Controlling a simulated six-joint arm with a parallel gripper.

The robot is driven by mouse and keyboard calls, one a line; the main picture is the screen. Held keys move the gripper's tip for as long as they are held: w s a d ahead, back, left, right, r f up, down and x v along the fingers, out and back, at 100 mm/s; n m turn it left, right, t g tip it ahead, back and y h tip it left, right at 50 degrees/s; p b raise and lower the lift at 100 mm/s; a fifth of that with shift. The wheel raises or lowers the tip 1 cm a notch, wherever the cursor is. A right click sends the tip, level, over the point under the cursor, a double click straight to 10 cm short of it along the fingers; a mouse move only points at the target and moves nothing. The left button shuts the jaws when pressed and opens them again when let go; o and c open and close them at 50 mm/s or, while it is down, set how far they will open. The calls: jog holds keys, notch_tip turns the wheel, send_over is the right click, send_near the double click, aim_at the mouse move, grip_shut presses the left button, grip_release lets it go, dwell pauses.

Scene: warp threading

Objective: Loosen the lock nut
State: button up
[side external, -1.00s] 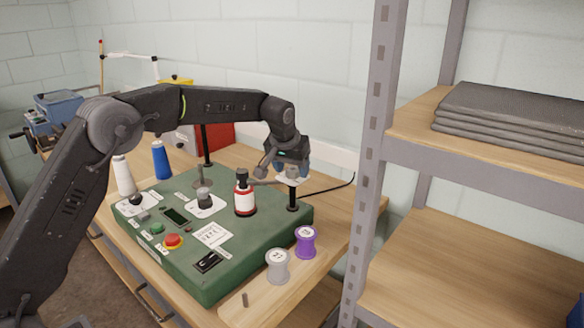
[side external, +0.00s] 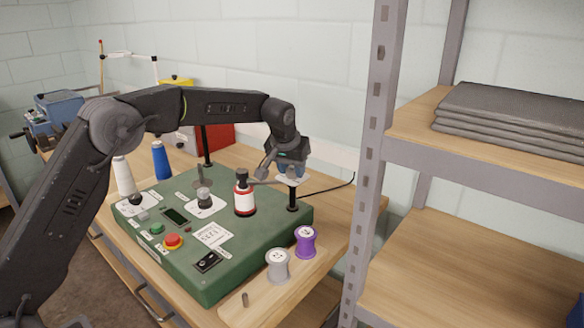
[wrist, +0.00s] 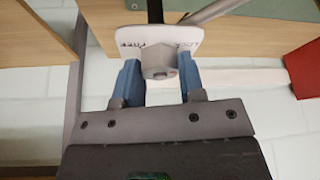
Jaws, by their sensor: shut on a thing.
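The lock nut (wrist: 159,62) is a grey hexagonal nut under a white label plate (wrist: 125,38) with lettering, seen upside down in the wrist view. My gripper (wrist: 158,75) has its two blue fingers on either side of the nut and is shut on it. In the side view my gripper (side external: 291,170) is at the back right corner of the green machine (side external: 265,240), by the white plate (side external: 289,181) at the top of a short black post. The nut itself is hidden by the fingers there.
A red and white bottle (side external: 245,198) stands on the machine just left of my gripper. Grey (side external: 278,266) and purple (side external: 305,241) spools sit at the front right. A metal shelf post (side external: 372,150) rises to the right.

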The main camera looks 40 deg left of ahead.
jog(key=shift+n, duration=0.3)
jog(key=n+y, duration=0.1)
jog(key=n, duration=0.4)
jog(key=n+g+y, duration=0.1)
jog(key=n, duration=0.1)
jog(key=shift+w+d+y, duration=0.1)
jog(key=shift+y, duration=0.2)
jog(key=n+g, duration=0.1)
jog(key=n, duration=0.2)
jog(key=shift+n+g+y, duration=0.3)
jog(key=shift+n+g, duration=0.7)
jog(key=shift+n, duration=1.3)
jog(key=o, duration=0.9)
